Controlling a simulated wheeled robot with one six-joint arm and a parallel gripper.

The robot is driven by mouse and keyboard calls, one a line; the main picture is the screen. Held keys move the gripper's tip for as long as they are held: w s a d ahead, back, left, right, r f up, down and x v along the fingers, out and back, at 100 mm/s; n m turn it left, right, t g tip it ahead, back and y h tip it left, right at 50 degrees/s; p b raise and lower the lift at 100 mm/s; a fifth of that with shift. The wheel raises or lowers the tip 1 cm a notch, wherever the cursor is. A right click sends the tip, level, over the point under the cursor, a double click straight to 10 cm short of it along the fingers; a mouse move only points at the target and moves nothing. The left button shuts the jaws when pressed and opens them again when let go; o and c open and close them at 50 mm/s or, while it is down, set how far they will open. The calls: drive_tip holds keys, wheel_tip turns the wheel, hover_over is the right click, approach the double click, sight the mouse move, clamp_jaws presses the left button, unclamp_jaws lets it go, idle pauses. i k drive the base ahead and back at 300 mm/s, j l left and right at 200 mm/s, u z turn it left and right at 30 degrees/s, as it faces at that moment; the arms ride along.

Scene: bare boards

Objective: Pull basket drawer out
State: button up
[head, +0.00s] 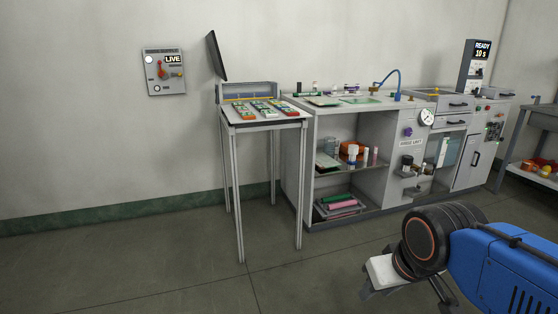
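A grey cabinet unit (348,119) stands against the wall. On its right part are drawer fronts with dark handles: an upper drawer (457,105) and a lower drawer (453,123), both looking closed. No readable label marks either one as the basket drawer, so I cannot tell which it is. My gripper (385,278) is at the lower right, in the foreground, well apart from the cabinet. Its fingers are partly hidden by my wrist and too unclear to show whether they are open. I see nothing held in it.
A small high table (240,114) with colourful items stands left of the cabinet. Open shelves (349,168) hold jars and trays. A "READY" display post (474,65) rises at the back right. A side cart (525,179) stands at the right edge. The floor (140,260) in front is clear.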

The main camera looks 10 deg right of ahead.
sight(452, 120)
drive_tip(key=i+z, duration=0.3)
drive_tip(key=i, duration=0.3)
drive_tip(key=i+z, duration=0.3)
drive_tip(key=i, duration=0.25)
drive_tip(key=i+j+z, duration=0.25)
drive_tip(key=i, duration=0.35)
drive_tip(key=i+l+z, duration=0.35)
drive_tip(key=i, duration=0.5)
drive_tip(key=i+l+z, duration=0.1)
drive_tip(key=i+z, duration=0.3)
drive_tip(key=i, duration=0.5)
drive_tip(key=i+l, duration=0.45)
drive_tip(key=j+u, duration=0.05)
